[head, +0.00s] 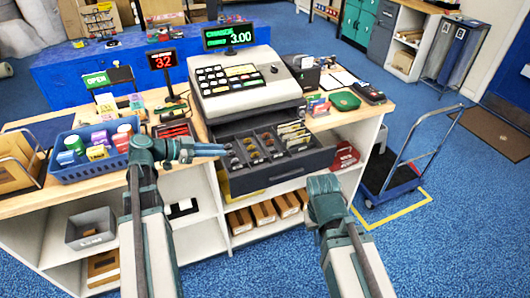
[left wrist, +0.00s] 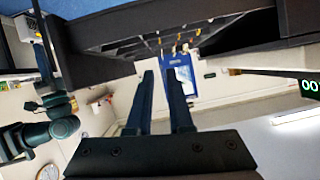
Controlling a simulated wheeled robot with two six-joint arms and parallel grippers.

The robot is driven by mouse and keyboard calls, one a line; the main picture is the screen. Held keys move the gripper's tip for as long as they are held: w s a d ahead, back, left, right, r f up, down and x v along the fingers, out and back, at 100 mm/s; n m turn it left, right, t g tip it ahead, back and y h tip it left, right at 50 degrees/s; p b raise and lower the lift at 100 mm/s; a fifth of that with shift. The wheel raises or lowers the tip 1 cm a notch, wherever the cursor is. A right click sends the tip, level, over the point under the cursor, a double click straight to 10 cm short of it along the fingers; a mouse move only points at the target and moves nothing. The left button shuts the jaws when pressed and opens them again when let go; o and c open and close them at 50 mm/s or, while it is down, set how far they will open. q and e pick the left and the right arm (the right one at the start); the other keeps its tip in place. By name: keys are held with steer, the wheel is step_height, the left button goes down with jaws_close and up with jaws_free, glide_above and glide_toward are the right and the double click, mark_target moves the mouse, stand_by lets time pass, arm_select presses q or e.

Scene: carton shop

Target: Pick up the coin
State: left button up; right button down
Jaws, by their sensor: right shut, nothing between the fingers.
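The open cash drawer (head: 262,178) of the register holds small coins (head: 252,151) in compartments on its left and middle, with notes to the right. I cannot tell which single coin is meant. My left gripper (head: 226,150) reaches in from the left, its fingers at the drawer's left part, near the coin compartments. In the left wrist view its two fingers (left wrist: 160,76) stand apart with nothing between them, and the drawer (left wrist: 170,38) shows beyond the tips with tiny coins in it. My right gripper (head: 322,186) is shut and empty, just right of the drawer's front corner.
A blue basket (head: 92,168) of goods is at left on the counter. A trolley (head: 390,178) stands on the floor at right.

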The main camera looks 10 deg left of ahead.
arm_select(q)
steer(key=b, duration=0.3)
glide_toward(253, 154)
steer(key=w+d, duration=0.2)
steer(key=d, duration=0.1)
steer(key=shift+r, duration=0.1)
steer(key=shift+w+d, duration=0.35)
steer(key=shift+d, duration=0.1)
steer(key=shift+w+d+f+b, duration=0.2)
steer(key=shift+f+b, duration=0.35)
steer(key=shift+b, duration=0.05)
steer(key=b+x, duration=0.2)
steer(key=x, duration=0.1)
steer(key=shift+w+f, duration=0.15)
steer(key=shift+f, duration=0.25)
steer(key=shift+w+d+f, duration=0.1)
steer(key=shift+w+d, duration=0.15)
steer(key=shift+d, duration=0.15)
jaws_close()
